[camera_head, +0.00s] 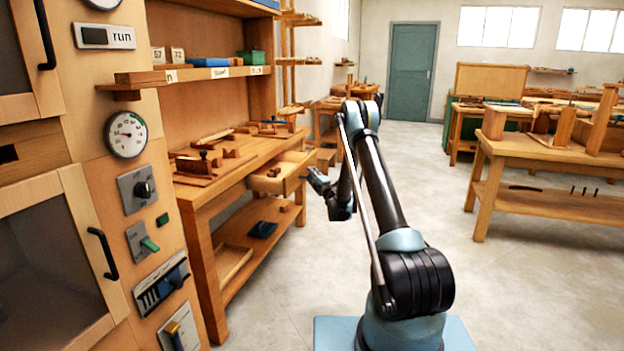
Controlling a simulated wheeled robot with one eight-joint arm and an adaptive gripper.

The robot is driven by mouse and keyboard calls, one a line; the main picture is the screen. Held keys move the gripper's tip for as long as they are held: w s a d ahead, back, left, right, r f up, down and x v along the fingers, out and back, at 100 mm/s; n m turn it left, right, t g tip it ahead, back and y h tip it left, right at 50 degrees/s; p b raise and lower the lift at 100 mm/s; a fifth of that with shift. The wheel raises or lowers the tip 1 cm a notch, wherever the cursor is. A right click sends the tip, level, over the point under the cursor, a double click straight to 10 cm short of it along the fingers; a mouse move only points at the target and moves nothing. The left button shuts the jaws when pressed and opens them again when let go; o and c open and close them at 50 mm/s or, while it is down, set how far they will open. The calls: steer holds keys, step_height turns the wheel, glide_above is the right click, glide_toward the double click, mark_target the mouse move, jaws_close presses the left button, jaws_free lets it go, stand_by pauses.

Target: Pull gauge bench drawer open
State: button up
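The gauge bench (240,159) is a wooden workbench along the left wall, with a gauge-bearing cabinet in front of it. Its drawer (292,178) is pulled out from under the top at the far end, and a small dark brown thing lies inside. My gripper (316,176) is at the end of my arm, just right of the drawer's front. It is small and dark here, and I cannot tell whether its fingers are open or shut, or whether they touch the drawer.
A wooden cabinet with a round gauge (126,134), knobs and a black door handle (103,254) stands close at left. The bench's lower shelf holds a tray (232,262) and a dark item. Another workbench (550,150) stands at right.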

steer(key=v, duration=0.7)
steer(key=shift+s+d, duration=0.2)
steer(key=shift+f, duration=0.15)
steer(key=s+d+r+m+h, duration=0.3)
steer(key=d+r+m+h, duration=0.45)
steer(key=d+r, duration=0.65)
steer(key=s+d+r+m+g+h, duration=0.2)
steer(key=s+d+r+m, duration=0.15)
steer(key=s, duration=0.35)
steer(key=s+d+r+m+g+h, duration=0.2)
steer(key=s+d+r+m, duration=0.15)
steer(key=s, duration=0.35)
steer(key=s+d+f+m+g, duration=0.1)
steer(key=s+m+g, duration=0.15)
steer(key=s, duration=0.85)
steer(key=s+d+f+m+g, duration=0.1)
steer(key=s+f+m+g, duration=0.15)
steer(key=s, duration=0.95)
steer(key=s+a+f+m+g+y, duration=0.1)
steer(key=s+a+f+g, duration=0.1)
steer(key=s, duration=1.1)
steer(key=s+a+f+m+g+y, duration=0.1)
steer(key=s+f+g, duration=0.3)
steer(key=s, duration=1)
step_height(320, 180, down, 3)
steer(key=shift+a+f+y, duration=0.2)
steer(key=shift+a+y, duration=0.15)
steer(key=shift+a, duration=0.25)
